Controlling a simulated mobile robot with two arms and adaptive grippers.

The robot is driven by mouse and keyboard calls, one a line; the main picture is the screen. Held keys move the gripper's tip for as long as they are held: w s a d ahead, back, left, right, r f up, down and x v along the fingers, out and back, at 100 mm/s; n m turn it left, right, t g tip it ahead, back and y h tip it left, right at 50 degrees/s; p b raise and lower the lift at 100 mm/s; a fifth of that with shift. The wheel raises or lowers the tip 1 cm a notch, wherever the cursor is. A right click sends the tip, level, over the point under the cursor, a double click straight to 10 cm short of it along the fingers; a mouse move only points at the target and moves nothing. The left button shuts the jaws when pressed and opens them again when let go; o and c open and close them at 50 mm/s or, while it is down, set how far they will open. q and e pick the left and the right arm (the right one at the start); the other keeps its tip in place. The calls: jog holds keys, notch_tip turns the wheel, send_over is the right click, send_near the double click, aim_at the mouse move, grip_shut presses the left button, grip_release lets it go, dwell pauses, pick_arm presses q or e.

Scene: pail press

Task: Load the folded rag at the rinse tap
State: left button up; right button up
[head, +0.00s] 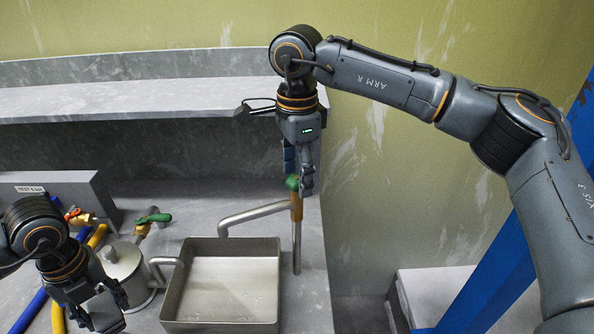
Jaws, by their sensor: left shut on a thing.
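The rinse tap has a brass body (297,210), a green handle (292,183) and a grey spout (250,213) reaching left over the back of a square metal basin (170,300). The basin holds a little shiny wetness and no rag. My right gripper (298,185) points down at the green handle, its fingers beside it; whether they grip it is unclear. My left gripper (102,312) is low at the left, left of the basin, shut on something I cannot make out. I cannot pick out the folded rag.
A round metal vessel (120,262) with a green-handled valve (153,219) stands left of the basin. An orange-handled valve (76,215), a blue hose (30,312) and a yellow hose (97,236) are at far left. A shelf (130,100) runs behind. A blue post (490,265) stands right.

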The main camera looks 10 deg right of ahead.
aim_at(297, 177)
jog(key=c, duration=1.1)
pick_arm(q)
jog(key=shift+f+b, duration=0.5)
pick_arm(e)
jog(key=shift+f+m, duration=0.1)
jog(key=shift+m, duration=0.4)
jog(key=o, duration=1.2)
notch_tip(297, 177, up, 12)
pick_arm(q)
jog(key=shift+s, duration=0.1)
